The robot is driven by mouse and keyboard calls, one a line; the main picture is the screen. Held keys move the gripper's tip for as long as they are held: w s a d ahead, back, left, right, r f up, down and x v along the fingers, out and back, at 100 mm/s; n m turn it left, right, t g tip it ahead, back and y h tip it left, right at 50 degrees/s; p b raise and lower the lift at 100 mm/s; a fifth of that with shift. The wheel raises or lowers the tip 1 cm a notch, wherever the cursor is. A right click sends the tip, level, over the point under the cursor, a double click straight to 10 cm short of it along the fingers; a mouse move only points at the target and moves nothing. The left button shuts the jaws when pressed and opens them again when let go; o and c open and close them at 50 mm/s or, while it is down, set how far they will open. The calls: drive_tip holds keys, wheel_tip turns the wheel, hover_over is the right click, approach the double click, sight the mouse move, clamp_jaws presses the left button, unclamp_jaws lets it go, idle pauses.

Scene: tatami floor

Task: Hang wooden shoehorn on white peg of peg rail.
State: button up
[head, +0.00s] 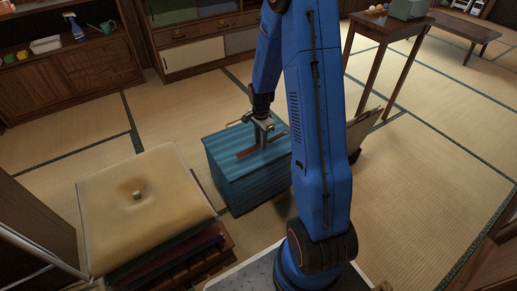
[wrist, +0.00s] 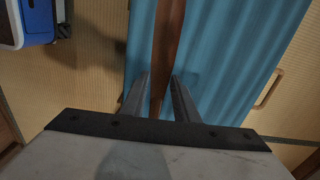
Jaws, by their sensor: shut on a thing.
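The wooden shoehorn (wrist: 168,40) is a long brown strip between the two fingers of my gripper (wrist: 159,88) in the wrist view. The fingers are shut on it, and it runs away from them over a blue ribbed surface. In the head view my gripper (head: 262,127) points down over the blue chest, with the brown shoehorn (head: 248,153) below it at the chest's top. I cannot tell whether the shoehorn touches the lid. The peg rail and its white peg are not seen in either view.
The blue ribbed chest (head: 245,183) stands on the tatami floor. A tan cushioned seat (head: 150,215) is close on its left. A wooden cabinet (head: 95,65) and shelves stand at the back. A tall wooden table (head: 385,27) is at the upper right. Floor at right is clear.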

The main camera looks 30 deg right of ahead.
drive_tip(key=shift+f, duration=2.15)
drive_tip(key=o, duration=1)
